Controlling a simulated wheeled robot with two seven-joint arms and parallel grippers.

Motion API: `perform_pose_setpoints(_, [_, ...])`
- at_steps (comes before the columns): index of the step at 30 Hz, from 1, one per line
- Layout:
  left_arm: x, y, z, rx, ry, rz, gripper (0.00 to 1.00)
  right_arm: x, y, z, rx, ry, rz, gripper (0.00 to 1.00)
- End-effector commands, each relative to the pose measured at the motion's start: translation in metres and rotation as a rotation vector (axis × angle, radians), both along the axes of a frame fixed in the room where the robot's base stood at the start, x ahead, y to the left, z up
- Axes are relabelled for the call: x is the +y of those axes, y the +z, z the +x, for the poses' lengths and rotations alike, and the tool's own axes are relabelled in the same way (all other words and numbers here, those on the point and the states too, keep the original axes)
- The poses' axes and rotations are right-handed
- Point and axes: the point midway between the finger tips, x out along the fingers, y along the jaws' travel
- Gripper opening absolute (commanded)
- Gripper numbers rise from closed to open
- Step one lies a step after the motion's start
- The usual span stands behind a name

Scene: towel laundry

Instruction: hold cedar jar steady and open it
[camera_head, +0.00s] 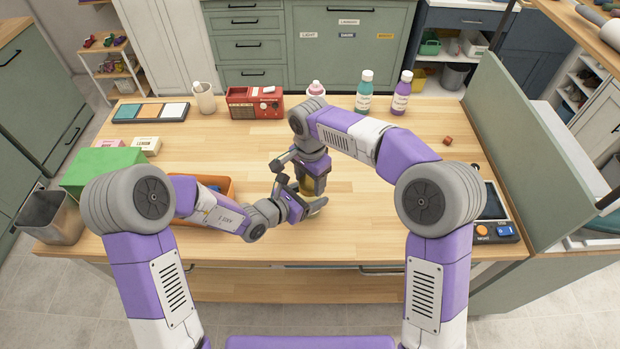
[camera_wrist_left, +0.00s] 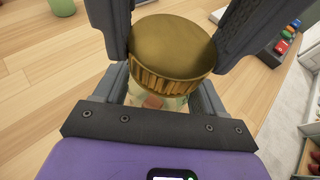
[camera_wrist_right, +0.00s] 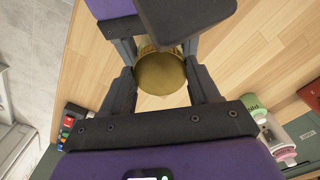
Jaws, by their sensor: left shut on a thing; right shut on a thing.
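The cedar jar (camera_head: 307,187) stands on the wooden table, mostly hidden between my grippers in the head view. In the left wrist view its gold ribbed lid (camera_wrist_left: 172,48) sits over a clear body (camera_wrist_left: 150,101) with a reddish-brown piece showing inside. The lid's round top (camera_wrist_right: 160,74) faces the right wrist camera. My left gripper (camera_head: 306,207) reaches in from the front left and is shut on the jar's body. My right gripper (camera_head: 308,180) comes down from above and is shut on the lid. I cannot tell whether the lid has turned.
An orange tray (camera_head: 228,187) and a green box (camera_head: 95,165) are at the left. A red radio (camera_head: 254,102), a teal bottle (camera_head: 364,91) and a purple bottle (camera_head: 402,92) stand at the back. A small brown block (camera_head: 447,141) lies right; a grey-green panel (camera_head: 525,150) borders that side.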

Motion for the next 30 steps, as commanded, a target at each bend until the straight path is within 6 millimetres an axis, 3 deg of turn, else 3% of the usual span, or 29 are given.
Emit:
perform_pose_setpoints(7, [0.0002, -0.0003, 0.0, 0.001, 0.0, 0.001, 0.0, -0.0001, 0.0003, 0.0001, 0.0, 0.129, 0.0, 0.24])
perform_pose_setpoints(15, [0.0002, -0.0003, 0.0, 0.001, 0.0, 0.001, 0.0, -0.0001, 0.0008, 0.0002, -0.001, 0.622, -0.001, 0.24])
perform_pose_setpoints(19, [0.0002, -0.0003, 0.0, 0.001, 0.0, 0.001, 0.0, -0.0002, 0.0008, 0.0002, -0.001, 0.788, -0.001, 0.24])
perform_pose_setpoints(30, [0.0002, -0.0002, -0.0001, 0.001, 0.0, 0.001, 0.0, -0.0002, 0.0009, 0.0004, -0.001, 0.87, -0.001, 0.24])
